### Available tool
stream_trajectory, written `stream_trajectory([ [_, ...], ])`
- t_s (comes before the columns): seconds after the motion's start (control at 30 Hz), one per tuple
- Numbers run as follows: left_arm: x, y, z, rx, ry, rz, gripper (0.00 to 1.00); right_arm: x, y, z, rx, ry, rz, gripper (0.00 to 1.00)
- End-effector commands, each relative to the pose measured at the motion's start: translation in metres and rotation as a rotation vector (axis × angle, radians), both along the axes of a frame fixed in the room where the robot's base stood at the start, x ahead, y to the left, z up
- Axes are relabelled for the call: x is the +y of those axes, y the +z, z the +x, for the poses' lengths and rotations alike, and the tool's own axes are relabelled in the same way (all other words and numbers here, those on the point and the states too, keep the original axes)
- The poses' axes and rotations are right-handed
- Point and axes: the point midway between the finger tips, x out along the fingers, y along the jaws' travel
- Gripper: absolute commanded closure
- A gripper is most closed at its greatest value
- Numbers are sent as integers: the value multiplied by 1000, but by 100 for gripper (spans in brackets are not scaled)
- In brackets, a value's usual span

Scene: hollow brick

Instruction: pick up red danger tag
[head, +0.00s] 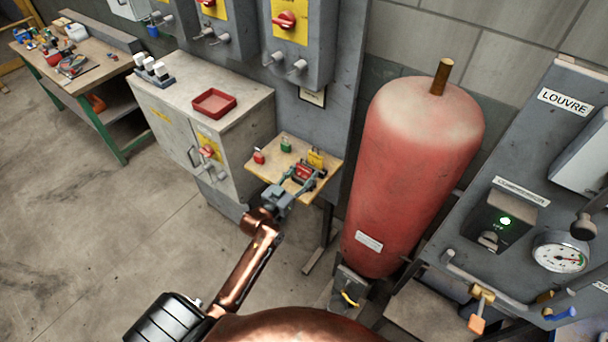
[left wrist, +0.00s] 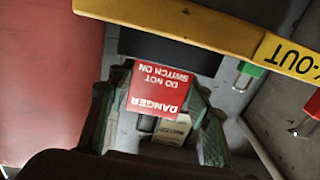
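The red danger tag (head: 303,171) is at the front right of the small wooden shelf. In the left wrist view the tag (left wrist: 160,89) shows upside down, its white lettering facing the camera. My left gripper (head: 305,175) is around the tag, with its fingers spread on either side. In the left wrist view the left gripper's fingertips (left wrist: 163,80) lie close beside the tag's two side edges; contact is not clear. My right gripper is not in view.
The small shelf (head: 263,170) carries a red padlock (head: 259,157), a green padlock (head: 286,145) and a yellow padlock (head: 316,158). A large red tank (head: 410,170) stands close to the right. A grey cabinet (head: 185,100) with a red tray (head: 214,103) is to the left.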

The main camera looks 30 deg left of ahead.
Motion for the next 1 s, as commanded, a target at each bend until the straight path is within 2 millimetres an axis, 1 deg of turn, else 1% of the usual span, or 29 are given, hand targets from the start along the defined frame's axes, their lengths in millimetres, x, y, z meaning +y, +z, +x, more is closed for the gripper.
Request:
stream_trajectory([
  [0.03, 0, 0, 0, 0, 0, 0, 59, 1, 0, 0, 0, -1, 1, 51],
  [0.23, 0, 0, 0, 0, 0, 0, 72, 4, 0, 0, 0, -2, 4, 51],
  [0.43, 0, 0, 0, 0, 0, 0, 72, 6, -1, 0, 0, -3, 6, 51],
  [0.57, 0, 5, 0, -2, 0, 1, 72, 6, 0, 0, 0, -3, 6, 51],
  [0.67, 0, 13, 0, -2, 0, 2, 72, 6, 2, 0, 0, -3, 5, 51],
  [0.8, 0, 33, 0, -4, -1, 3, 72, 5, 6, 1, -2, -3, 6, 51],
  [0.87, 8, 41, -2, -2, 0, 5, 72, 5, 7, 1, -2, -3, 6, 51],
  [1.0, 28, 67, -9, -3, 0, 7, 72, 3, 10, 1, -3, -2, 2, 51],
])
